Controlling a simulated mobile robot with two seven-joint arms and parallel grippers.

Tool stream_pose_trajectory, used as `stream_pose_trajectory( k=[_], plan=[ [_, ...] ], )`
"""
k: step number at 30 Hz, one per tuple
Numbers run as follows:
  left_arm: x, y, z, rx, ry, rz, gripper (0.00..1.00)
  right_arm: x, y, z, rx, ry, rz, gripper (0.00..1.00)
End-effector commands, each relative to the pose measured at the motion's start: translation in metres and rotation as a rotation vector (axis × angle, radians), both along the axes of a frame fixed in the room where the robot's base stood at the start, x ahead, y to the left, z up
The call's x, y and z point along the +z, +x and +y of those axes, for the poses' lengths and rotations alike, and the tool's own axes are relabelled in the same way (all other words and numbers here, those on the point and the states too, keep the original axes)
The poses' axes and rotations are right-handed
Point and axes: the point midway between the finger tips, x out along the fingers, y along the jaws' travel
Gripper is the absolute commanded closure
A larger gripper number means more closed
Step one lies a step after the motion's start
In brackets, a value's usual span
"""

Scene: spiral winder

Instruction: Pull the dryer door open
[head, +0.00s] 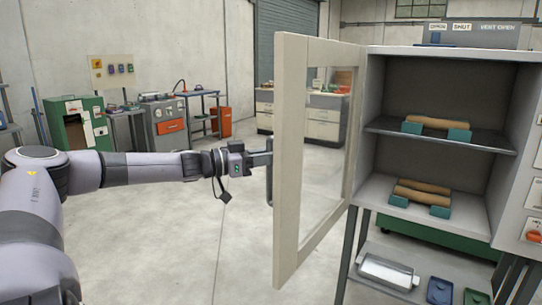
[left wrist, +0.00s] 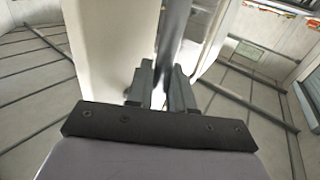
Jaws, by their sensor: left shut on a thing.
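The dryer door (head: 290,150) stands wide open in the head view, a pale panel with a glass window, swung out to the left of the dryer cabinet (head: 451,53). My left gripper (head: 268,158) reaches in from the left and is shut on the door handle (head: 269,180), a dark vertical bar on the door's outer face. In the left wrist view the two fingers (left wrist: 162,88) close around the handle bar (left wrist: 175,35), with the pale door beside it. My right gripper is not in view.
Inside the cabinet, brown tubes on teal holders sit on the upper shelf (head: 480,141) and the floor below. A rack under it holds a white tray (head: 388,272) and blue and green trays. Workbenches stand far back; the concrete floor (head: 180,230) at left is clear.

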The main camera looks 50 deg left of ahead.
Motion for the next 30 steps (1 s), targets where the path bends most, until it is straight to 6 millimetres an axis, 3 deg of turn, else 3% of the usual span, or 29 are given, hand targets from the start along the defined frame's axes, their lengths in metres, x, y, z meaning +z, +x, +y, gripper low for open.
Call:
stream_pose_trajectory(
  k=[1, 19, 20, 21, 30],
  plan=[
    [0.0119, 0.0016, 0.0062, 0.016, 0.001, -0.016, 1.0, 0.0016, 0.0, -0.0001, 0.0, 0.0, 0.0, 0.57],
    [0.0109, 0.0002, 0.0102, 0.015, 0.002, -0.015, 1.0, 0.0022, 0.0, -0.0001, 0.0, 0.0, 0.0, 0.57],
    [0.0109, 0.0002, 0.0101, 0.014, 0.002, -0.015, 0.72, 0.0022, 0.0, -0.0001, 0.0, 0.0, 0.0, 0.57],
    [0.0104, 0.0001, 0.0098, 0.013, 0.002, -0.014, 0.6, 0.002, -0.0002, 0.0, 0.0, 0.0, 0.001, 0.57],
    [0.0056, -0.0008, 0.0078, 0.007, 0.003, -0.007, 0.6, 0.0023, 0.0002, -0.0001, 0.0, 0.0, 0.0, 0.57]
  ],
)
